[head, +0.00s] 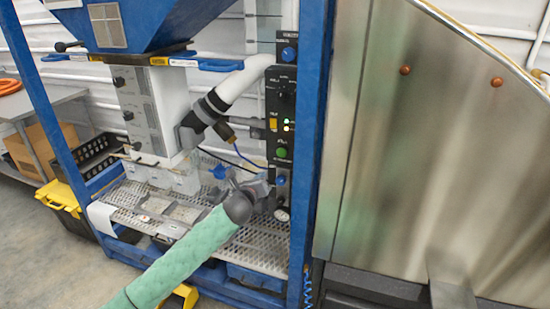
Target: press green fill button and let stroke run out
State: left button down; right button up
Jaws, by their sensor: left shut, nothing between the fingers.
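The green button (281,152) is on the lower part of a narrow black control panel (271,95), fixed beside the blue frame post. It shows uncovered; I cannot tell whether it is pressed in. My left gripper (264,185) is shut and empty, on the end of my green-sleeved arm. It shows just below and left of the green button, close to a lower blue knob (281,180). A gap shows between it and the button in the picture; contact with the panel's lower part cannot be told. My right gripper is out of view.
Small lit lamps (286,128) and a yellow switch (273,124) sit above the button. A gauge (282,214) is below it. The blue post (310,130) and a steel cabinet (430,150) close off the right. A perforated shelf (262,258) lies beneath.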

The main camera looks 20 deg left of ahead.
aim_at(281, 153)
pick_arm(q)
jog(key=shift+d+r+m+t+h, duration=0.15)
jog(key=shift+d+r+m+h, duration=0.05)
jog(key=shift+m, duration=0.8)
jog(key=shift+d+r+m+t+h, duration=0.1)
jog(key=shift+d+r+m+h, duration=0.1)
jog(key=shift+m, duration=0.8)
jog(key=shift+d+r+m+t+h, duration=0.15)
jog(key=shift+d+r+m+h, duration=0.05)
jog(key=shift+m, duration=0.8)
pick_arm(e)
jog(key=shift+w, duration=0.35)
